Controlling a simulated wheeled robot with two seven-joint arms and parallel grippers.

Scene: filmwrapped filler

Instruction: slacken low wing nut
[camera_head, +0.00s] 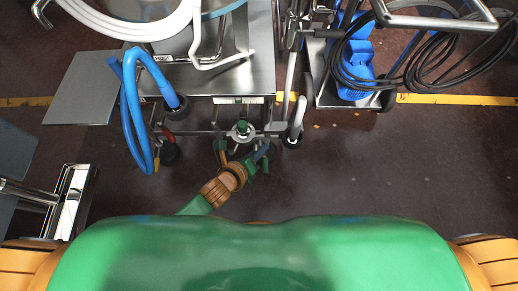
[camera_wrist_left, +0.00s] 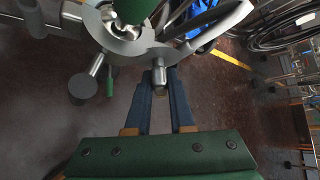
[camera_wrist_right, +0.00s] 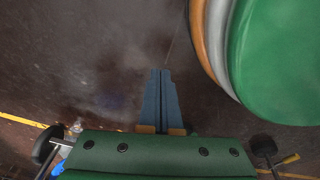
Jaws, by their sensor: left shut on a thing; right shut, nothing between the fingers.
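The low wing nut seems to be the steel piece with a short round stub (camera_wrist_left: 158,73) in the left wrist view, under a green knob (camera_wrist_left: 133,8). The green knob also shows in the head view (camera_head: 242,128), on the front of the steel cart. My left gripper (camera_wrist_left: 161,80) has its blue fingers on either side of the stub and is shut on it. In the head view my left gripper (camera_head: 262,153) is just below the cart's front bar, and its grip is too small to make out. My right gripper (camera_wrist_right: 161,73) is shut and empty over bare floor.
A blue hose (camera_head: 131,105) loops down at the cart's left. A second cart (camera_head: 347,100) with a blue item and black cable (camera_head: 418,75) stands at the right. A steel-framed object (camera_head: 70,200) is at the lower left. The dark floor at the right is clear.

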